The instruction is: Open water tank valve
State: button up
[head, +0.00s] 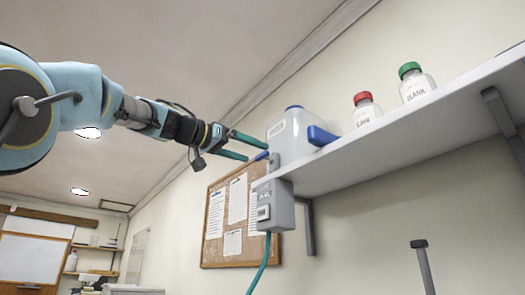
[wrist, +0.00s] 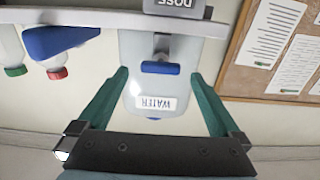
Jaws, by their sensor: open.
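The water tank (head: 292,128) is a translucent white container with a blue cap, standing on the shelf in the head view. In the wrist view it appears upside down, with a "WATER" label (wrist: 155,103). Its small blue valve handle (wrist: 160,68) lies crosswise on a grey spout, and also shows in the head view (head: 262,156). My gripper (head: 257,151) is open, its two green fingers pointing toward the tank front. In the wrist view my gripper (wrist: 160,73) has one finger on each side of the handle, with visible gaps. I cannot tell the exact depth between fingertips and handle.
A grey box (head: 275,205) marked "DOSE" in the wrist view hangs at the shelf's (head: 400,128) end, with a green hose below. A blue object (head: 321,136), a red-capped bottle (head: 366,112) and a green-capped bottle (head: 416,87) stand rightward. A corkboard (head: 214,228) hangs behind.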

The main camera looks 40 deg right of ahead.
aim_at(259, 155)
jog(key=shift+s+d+p, duration=0.1)
jog(key=shift+d+p, duration=0.65)
jog(key=shift+d, duration=1.45)
jog(key=c, duration=1.4)
